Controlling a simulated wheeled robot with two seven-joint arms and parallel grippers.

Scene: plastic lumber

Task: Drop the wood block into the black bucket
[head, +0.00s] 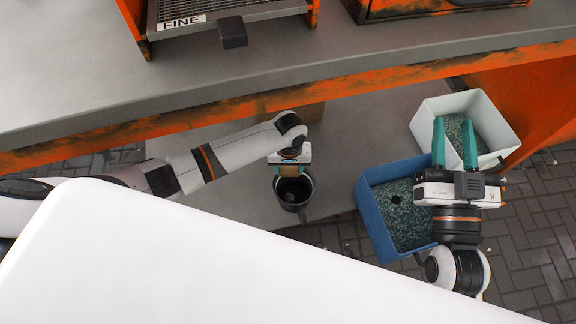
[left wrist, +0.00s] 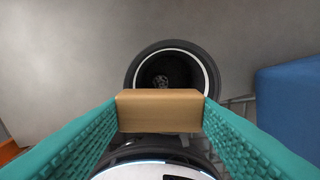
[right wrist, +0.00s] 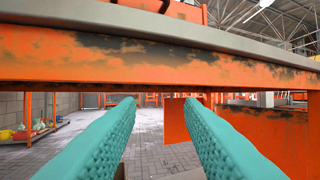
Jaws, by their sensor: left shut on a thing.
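The wood block (left wrist: 160,110) is a tan rectangular piece, held between the teal fingers of my left gripper (left wrist: 160,112). In the head view the block (head: 288,172) shows small under my left gripper (head: 290,168), over the near-back part of the black bucket (head: 293,192). In the left wrist view the bucket (left wrist: 178,70) is a dark round opening with a light inner ring, partly hidden behind the block. Some greyish stuff shows at its bottom. My right gripper (head: 454,142) is open and empty above the blue and white bins; its fingers (right wrist: 160,130) also show apart.
A blue bin (head: 370,205) and a white bin (head: 425,118), both with speckled grey-green contents, stand right of the bucket. A grey bench with an orange edge (head: 350,85) runs across the back. A white surface (head: 180,260) fills the front.

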